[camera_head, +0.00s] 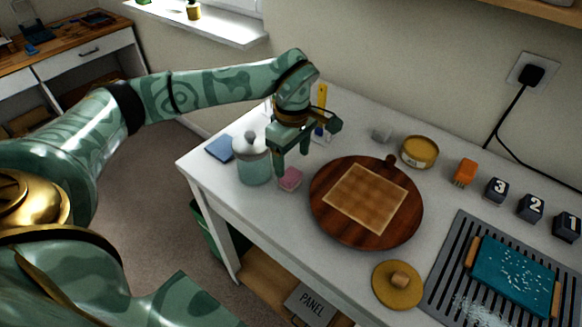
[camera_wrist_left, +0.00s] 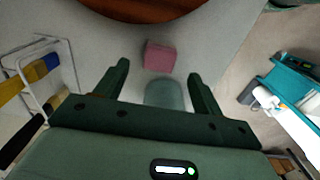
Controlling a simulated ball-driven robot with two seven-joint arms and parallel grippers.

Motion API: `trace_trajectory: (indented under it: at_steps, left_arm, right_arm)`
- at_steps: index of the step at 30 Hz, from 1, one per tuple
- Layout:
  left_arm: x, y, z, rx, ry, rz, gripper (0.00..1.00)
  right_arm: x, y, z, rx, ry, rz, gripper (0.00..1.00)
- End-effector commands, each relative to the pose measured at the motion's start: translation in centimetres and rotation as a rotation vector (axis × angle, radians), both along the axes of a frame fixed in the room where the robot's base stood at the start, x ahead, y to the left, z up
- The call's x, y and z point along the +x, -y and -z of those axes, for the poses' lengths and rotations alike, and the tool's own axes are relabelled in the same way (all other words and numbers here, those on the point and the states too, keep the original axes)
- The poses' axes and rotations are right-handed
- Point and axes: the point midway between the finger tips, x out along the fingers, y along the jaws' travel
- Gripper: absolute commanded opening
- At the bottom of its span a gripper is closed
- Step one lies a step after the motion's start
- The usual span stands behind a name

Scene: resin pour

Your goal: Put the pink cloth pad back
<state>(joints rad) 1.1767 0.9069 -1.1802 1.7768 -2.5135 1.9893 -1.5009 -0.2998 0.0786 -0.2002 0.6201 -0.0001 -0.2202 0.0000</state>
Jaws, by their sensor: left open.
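The small pink cloth pad (camera_head: 290,179) lies on the white table, between the lidded jar and the round wooden board. In the left wrist view the pad (camera_wrist_left: 160,57) sits just beyond the fingertips, roughly centred between them. My left gripper (camera_head: 291,156) points down close to the pad, with its jaws apart and nothing held; it also shows in the left wrist view (camera_wrist_left: 158,72). The pad looks untouched by the fingers, though the exact gap is hard to tell. My right gripper is out of view.
The lidded jar (camera_head: 253,166) stands close beside the left gripper. A blue pad (camera_head: 219,148) lies at the table's left corner. The round wooden board (camera_head: 324,214) is right of the pink pad. A tool rack (camera_wrist_left: 62,72) with yellow handles stands near the gripper.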

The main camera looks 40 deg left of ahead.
Motion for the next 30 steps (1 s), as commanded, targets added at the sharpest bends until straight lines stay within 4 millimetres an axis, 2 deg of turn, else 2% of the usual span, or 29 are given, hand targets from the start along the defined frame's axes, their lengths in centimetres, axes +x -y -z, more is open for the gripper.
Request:
trace_trajectory:
  at_steps: [1, 3, 9, 30]
  left_arm:
    - [0.0, 0.0, -1.6, 0.002, 0.005, 0.000, 0.69]
    - [0.0, 0.0, -3.0, 0.001, 0.005, 0.000, 0.69]
    - [0.0, 0.0, -5.1, 0.000, 0.001, 0.001, 0.69]
    - [0.0, 0.0, -5.3, 0.000, -0.001, 0.000, 0.69]
  right_arm:
    - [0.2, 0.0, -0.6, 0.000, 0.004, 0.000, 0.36]
    - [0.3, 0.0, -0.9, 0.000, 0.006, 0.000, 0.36]
    - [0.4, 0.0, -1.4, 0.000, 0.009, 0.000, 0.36]
    - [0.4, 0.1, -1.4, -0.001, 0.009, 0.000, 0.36]
